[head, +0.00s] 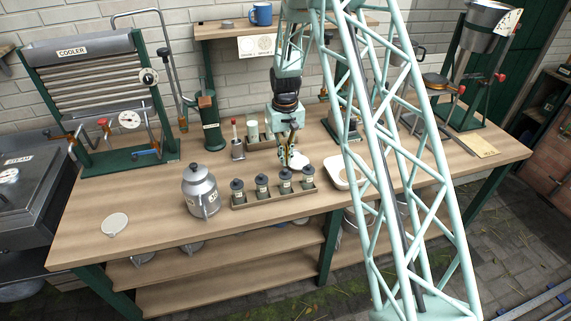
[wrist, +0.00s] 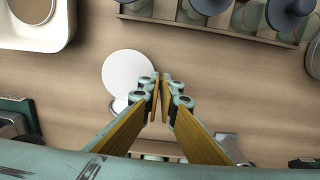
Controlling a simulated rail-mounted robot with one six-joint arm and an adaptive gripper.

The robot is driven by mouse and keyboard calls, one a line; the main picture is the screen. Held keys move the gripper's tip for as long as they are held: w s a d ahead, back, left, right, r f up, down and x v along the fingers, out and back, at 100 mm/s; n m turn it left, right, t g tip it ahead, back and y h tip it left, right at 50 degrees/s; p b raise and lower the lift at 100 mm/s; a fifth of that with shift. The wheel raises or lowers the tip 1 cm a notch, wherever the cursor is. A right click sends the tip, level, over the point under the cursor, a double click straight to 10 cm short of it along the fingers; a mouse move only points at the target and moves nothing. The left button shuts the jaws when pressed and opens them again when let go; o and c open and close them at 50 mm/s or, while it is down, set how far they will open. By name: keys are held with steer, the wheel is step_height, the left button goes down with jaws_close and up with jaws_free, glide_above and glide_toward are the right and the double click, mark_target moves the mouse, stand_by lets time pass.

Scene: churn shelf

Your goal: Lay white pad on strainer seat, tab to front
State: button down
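A round white pad (wrist: 130,72) lies flat, as far as I can tell, on the wooden bench, left of my fingertips in the wrist view. A small pale piece, perhaps its tab, shows at its lower edge. In the head view a white pad (head: 299,160) shows beside my gripper (head: 289,164). In the wrist view my gripper (wrist: 161,95) has its fingertips nearly together, with only a thin gap and nothing seen between them. The left fingertip overlaps the pad's right edge; contact is unclear. The strainer seat may be the tan ring (head: 435,81) on the right-hand stand; I cannot be sure.
A tray (head: 270,200) of several lidded jars stands in front of my gripper. A white dish (head: 338,181) is to the right, a metal churn (head: 200,190) to the left. Another pale disc (head: 114,222) lies at the bench's left. The bench's front left is mostly clear.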

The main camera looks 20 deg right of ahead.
steer(key=shift+f, duration=1.2)
steer(key=shift+f, duration=0.15)
steer(key=c, duration=2.9)
jaws_free()
step_height(320, 180, up, 12)
steer(key=shift+r+p, duration=0.15)
steer(key=shift+p, duration=0.25)
steer(key=shift+r, duration=0.1)
